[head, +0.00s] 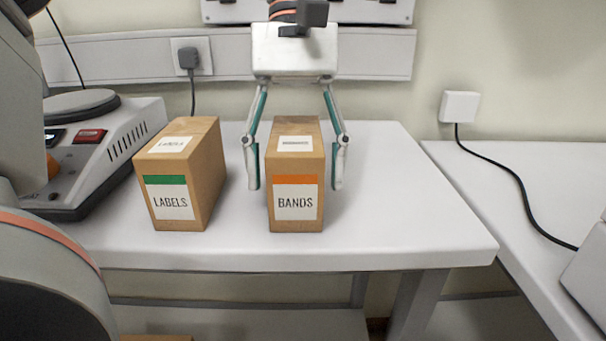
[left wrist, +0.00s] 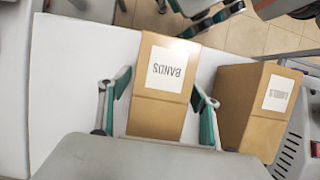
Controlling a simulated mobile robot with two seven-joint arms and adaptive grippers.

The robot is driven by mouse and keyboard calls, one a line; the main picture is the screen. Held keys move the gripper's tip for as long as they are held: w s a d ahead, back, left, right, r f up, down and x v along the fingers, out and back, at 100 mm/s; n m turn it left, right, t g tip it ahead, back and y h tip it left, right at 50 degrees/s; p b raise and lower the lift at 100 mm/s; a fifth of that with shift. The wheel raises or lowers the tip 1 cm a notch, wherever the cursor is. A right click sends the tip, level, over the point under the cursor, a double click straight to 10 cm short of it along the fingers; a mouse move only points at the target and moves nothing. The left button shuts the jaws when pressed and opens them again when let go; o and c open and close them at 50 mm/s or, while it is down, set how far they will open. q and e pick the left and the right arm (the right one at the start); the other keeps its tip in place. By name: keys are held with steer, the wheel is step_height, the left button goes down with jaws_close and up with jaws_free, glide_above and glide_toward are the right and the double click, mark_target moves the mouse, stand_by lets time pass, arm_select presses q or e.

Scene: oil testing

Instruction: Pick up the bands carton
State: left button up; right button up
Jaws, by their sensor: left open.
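The bands carton (head: 294,181) is a brown box with an orange stripe and a white BANDS label, upright on the white table. It also shows in the left wrist view (left wrist: 160,112), its top label reading BANDS. My left gripper (head: 295,183) is open, pointing down, with one finger on each side of the carton. In the left wrist view the fingers (left wrist: 157,118) flank the box with gaps visible on both sides. My right gripper does not clearly show in the head view.
The labels carton (head: 181,184), with a green stripe, stands left of the bands carton, close to my left finger. A grey device (head: 96,147) stands at the far left. The table (head: 420,228) is clear to the right. A cable (head: 512,172) runs along the right-hand table.

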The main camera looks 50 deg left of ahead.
arm_select(q)
steer(key=shift+x, duration=1.15)
steer(key=shift+f, duration=0.3)
steer(key=c, duration=1.2)
